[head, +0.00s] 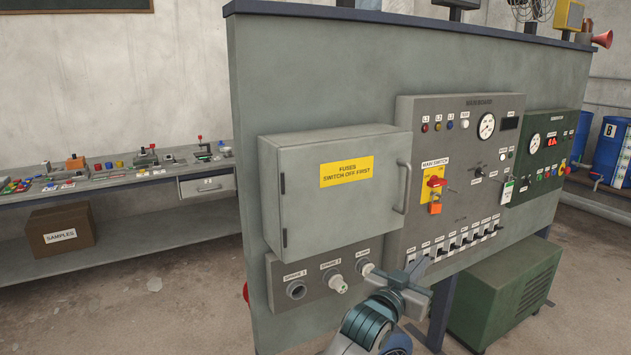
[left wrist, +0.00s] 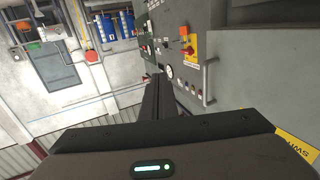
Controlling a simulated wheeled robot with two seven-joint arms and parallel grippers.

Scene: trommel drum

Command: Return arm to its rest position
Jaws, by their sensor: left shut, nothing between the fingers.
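My left gripper (head: 418,277) is in the head view at the lower middle, in front of the lower edge of the panel. It is shut and empty, and its arm comes up from the bottom edge. Behind it are the row of black breaker switches on the mainboard (head: 462,105) and the socket box (head: 312,305). I cannot tell whether the gripper touches the panel. In the left wrist view the dark closed fingers (left wrist: 158,92) point away, with the panel to their right. My right gripper is in neither view.
The grey fuse box (head: 300,215) with a yellow label is closed and sticks out from the panel. The main switch (head: 436,182) has a red handle. A green cabinet (head: 505,295) stands on the floor at right. A long bench (head: 120,180) is at left. Floor between is open.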

